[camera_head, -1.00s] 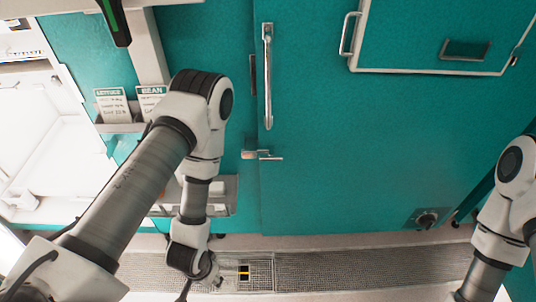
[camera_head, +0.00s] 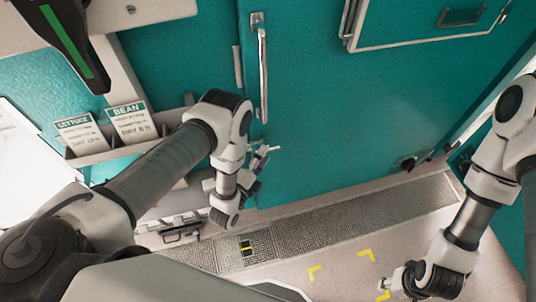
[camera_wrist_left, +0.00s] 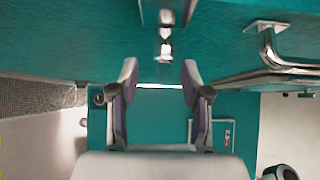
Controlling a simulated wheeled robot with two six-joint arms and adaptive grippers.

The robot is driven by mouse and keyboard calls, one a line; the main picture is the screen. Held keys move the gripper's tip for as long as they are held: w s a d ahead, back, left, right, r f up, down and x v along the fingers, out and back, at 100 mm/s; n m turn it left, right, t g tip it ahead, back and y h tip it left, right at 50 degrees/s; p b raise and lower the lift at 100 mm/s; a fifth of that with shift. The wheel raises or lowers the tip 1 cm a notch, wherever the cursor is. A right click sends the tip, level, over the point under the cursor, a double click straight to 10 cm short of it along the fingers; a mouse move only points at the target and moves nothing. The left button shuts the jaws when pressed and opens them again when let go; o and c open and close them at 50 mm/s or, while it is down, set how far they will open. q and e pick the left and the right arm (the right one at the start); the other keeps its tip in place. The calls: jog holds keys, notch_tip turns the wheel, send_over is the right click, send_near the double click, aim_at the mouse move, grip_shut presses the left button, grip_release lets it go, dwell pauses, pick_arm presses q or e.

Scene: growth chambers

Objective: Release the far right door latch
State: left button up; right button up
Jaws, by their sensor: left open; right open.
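The large teal door with a long vertical metal handle (camera_head: 262,75) fills the middle of the head view. In the left wrist view a small metal latch (camera_wrist_left: 165,42) sticks out from the teal surface at top centre, just ahead of the gap between my left fingers. My left gripper (camera_wrist_left: 160,72) is open and empty, its fingers apart from the latch. In the head view my left gripper (camera_head: 258,165) is at the door's lower left edge, where wrist and latch overlap and contact cannot be told. My right gripper (camera_head: 388,284) is open, low over the floor, away from the door.
A framed hatch with a handle (camera_head: 350,18) is at the upper door. LETTUCE (camera_head: 80,134) and BEAN (camera_head: 131,122) cards stand in a holder at left. A metal floor grating (camera_head: 330,225) runs below the door. The bent door handle (camera_wrist_left: 272,48) is right in the wrist view.

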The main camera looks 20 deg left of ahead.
pick_arm(q)
jog(key=shift+w+d+r, duration=0.15)
jog(key=shift+w+r, duration=0.05)
jog(key=shift+w, duration=0.4)
jog(key=shift+w+d+r, duration=0.15)
jog(key=shift+w, duration=0.45)
jog(key=shift+w+d, duration=0.2)
jog(key=shift+w, duration=0.1)
jog(key=shift+a+f, duration=0.15)
jog(key=shift+a, duration=0.05)
jog(key=shift+c, duration=0.3)
grip_shut()
pick_arm(e)
jog(key=shift+s+f, duration=0.3)
jog(key=shift+f, duration=0.5)
